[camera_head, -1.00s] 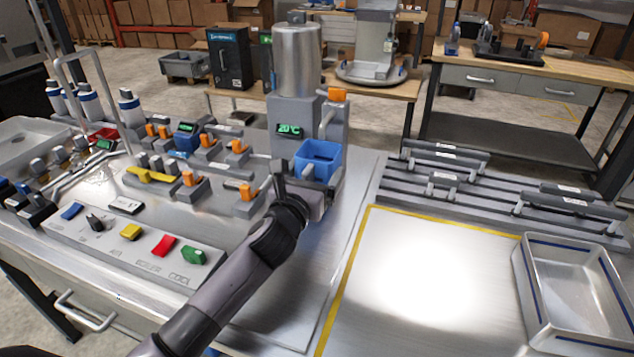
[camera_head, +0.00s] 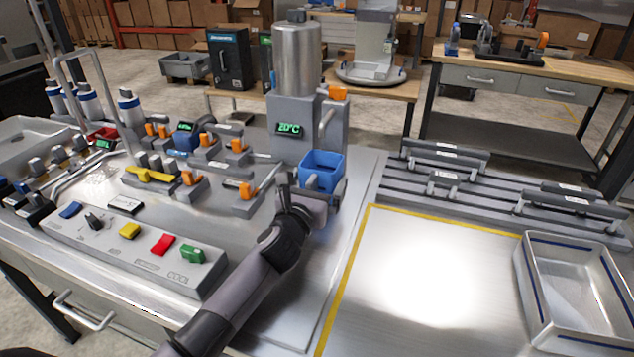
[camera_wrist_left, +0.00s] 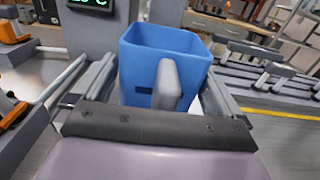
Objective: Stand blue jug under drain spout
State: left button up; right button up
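The blue jug (camera_head: 322,174), an open-topped square jug with a grey handle, is upright in front of the steel dispenser (camera_head: 297,60) with the green 20°C display. My left gripper (camera_head: 314,192) is at the jug's near side. In the left wrist view the jug (camera_wrist_left: 165,50) sits between the two fingers (camera_wrist_left: 160,95), one along each side, with its handle facing my palm. The gripper looks shut on the jug's body. A grey spout-like pipe (camera_head: 326,121) under an orange lever (camera_head: 337,93) is above and behind the jug. The jug's underside is hidden. My right gripper is out of view.
Orange-handled valves (camera_head: 207,140) and a button panel (camera_head: 130,240) are to the left. A grey rack (camera_head: 450,180) and a steel tray (camera_head: 530,300) are to the right. The yellow-lined area (camera_head: 420,270) of the bench is clear.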

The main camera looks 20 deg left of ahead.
pick_arm(q)
jog(key=shift+s+r, duration=0.1)
jog(key=shift+r, duration=0.05)
jog(key=s, duration=1.1)
jog(key=shift+s+a, duration=0.2)
jog(key=shift+s, duration=0.2)
